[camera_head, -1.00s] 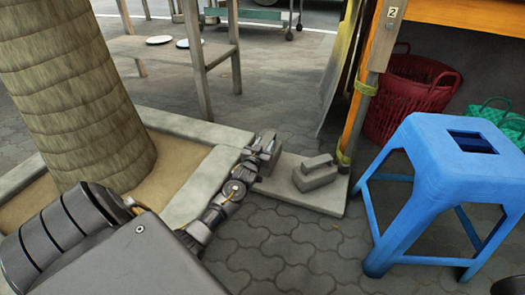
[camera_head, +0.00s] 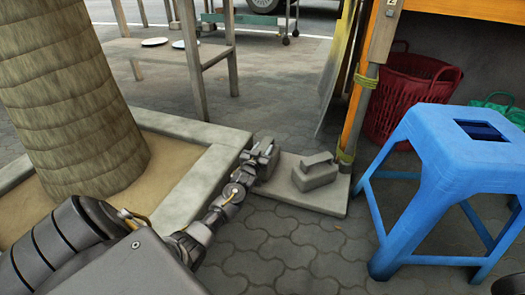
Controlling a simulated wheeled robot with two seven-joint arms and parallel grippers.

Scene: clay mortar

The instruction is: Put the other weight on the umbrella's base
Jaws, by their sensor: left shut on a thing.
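The umbrella's base is a flat pale grey slab (camera_head: 318,203) on the paving, at the foot of an orange and grey post. One grey weight with a handle (camera_head: 315,177) sits on it, right of its middle. My left gripper (camera_head: 264,154) is at the slab's back left corner, shut on another grey weight (camera_head: 269,163). The gripper partly hides this held weight, and I cannot tell whether it touches the slab. The two weights are apart. My right gripper is out of view.
A stone-edged planter (camera_head: 190,190) with a thick trunk (camera_head: 70,95) lies left of the slab. A blue stool (camera_head: 435,165) stands close on the right. A red basket (camera_head: 405,95) is behind it. The paving in front of the slab is clear.

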